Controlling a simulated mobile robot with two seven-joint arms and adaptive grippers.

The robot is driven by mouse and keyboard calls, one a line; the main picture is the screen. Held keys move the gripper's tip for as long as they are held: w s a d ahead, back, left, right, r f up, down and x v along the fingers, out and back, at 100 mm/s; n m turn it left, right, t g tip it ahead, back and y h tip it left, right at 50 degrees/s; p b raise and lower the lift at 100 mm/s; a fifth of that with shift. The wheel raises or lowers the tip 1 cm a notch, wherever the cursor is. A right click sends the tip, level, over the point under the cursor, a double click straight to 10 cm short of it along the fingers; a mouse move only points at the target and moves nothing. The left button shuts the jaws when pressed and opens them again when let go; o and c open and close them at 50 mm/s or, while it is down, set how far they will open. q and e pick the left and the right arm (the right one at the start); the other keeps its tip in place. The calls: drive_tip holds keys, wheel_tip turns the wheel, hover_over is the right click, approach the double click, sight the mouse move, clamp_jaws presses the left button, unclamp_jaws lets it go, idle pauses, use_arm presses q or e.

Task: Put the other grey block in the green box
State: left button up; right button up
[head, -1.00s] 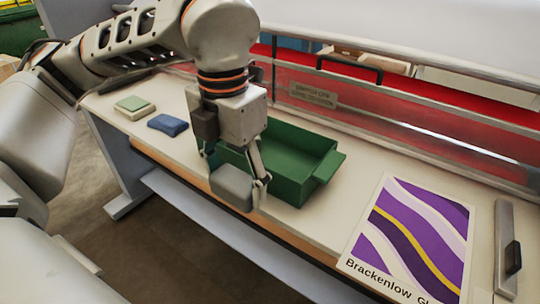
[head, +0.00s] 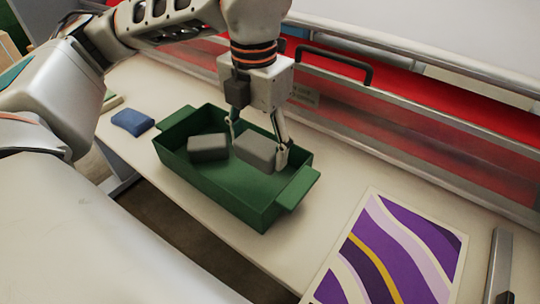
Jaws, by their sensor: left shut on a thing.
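The green box (head: 240,205) stands on the light table with its open top up. One grey block (head: 207,148) lies inside it, toward the left. My left gripper (head: 259,150) points down over the right part of the box and is shut on the other grey block (head: 256,152). That block is within the box's outline; I cannot tell whether it touches the box floor. My right gripper is not in view.
A blue block (head: 133,122) lies left of the box, with a pale green block (head: 112,101) beyond it. A purple striped poster (head: 390,250) lies at the right. The laminator's clear guard with a black handle (head: 335,63) runs behind the box.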

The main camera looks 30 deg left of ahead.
use_arm(q)
drive_tip(key=shift+s+f, duration=0.2)
drive_tip(key=shift+f, duration=0.55)
drive_tip(key=shift+s+f+b, duration=0.1)
drive_tip(key=shift+s+b, duration=0.25)
drive_tip(key=shift+s, duration=0.2)
drive_tip(key=f+b, duration=0.1)
drive_tip(key=f, duration=0.1)
drive_tip(key=f+b, duration=0.1)
drive_tip(key=shift+w+f, duration=0.2)
drive_tip(key=shift+f, duration=0.15)
drive_tip(key=shift+f+b, duration=0.4)
drive_tip(key=shift+f, duration=0.05)
drive_tip(key=shift+r, duration=0.1)
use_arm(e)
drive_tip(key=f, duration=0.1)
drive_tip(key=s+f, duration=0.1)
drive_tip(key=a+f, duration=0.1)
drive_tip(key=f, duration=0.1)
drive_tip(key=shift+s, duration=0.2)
